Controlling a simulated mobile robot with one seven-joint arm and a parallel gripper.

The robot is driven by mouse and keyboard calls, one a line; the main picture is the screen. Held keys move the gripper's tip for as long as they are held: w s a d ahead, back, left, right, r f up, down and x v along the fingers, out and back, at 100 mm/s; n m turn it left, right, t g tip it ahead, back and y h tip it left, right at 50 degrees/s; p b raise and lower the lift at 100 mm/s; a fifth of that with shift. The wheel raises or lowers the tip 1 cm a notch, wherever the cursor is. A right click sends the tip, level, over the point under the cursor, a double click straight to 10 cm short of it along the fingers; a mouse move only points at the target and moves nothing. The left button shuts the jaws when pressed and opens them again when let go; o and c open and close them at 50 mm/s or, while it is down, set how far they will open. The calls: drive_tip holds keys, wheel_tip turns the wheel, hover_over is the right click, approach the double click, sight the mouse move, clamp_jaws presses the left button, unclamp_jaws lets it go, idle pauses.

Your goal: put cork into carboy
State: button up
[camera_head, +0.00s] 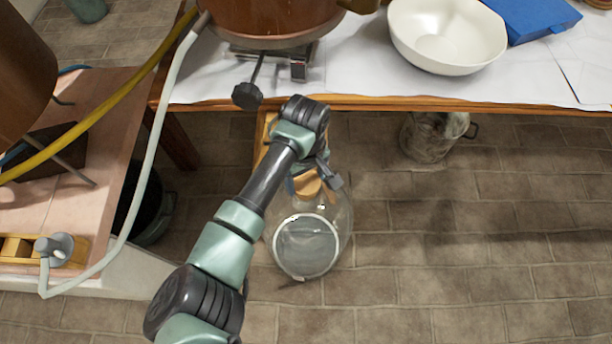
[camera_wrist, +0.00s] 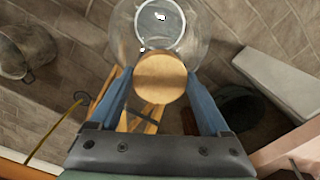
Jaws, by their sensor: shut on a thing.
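The cork (camera_head: 307,184) is a tan, round stopper. My gripper (camera_head: 318,182) is shut on it. In the wrist view the cork (camera_wrist: 160,78) sits between the two blue fingers of my gripper (camera_wrist: 163,98), its round top facing the camera. The carboy (camera_head: 312,238) is a clear glass vessel on the tiled floor, below the cork in the head view. In the wrist view the carboy (camera_wrist: 191,35) shows behind and above the cork. The cork hides the carboy's mouth, so I cannot tell whether the cork is in it or above it.
A table with a white cover (camera_head: 360,75) stands behind, holding a white bowl (camera_head: 447,35) and a blue box (camera_head: 535,15). A metal bucket (camera_head: 430,138) is on the floor under its edge. A pale hose (camera_head: 150,150) hangs at left. Floor at right is clear.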

sight(306, 181)
drive_tip(key=shift+f, duration=1.45)
idle(3.3)
drive_tip(key=o, duration=1)
drive_tip(key=shift+r+p, duration=3.35)
drive_tip(key=shift+r, duration=0.2)
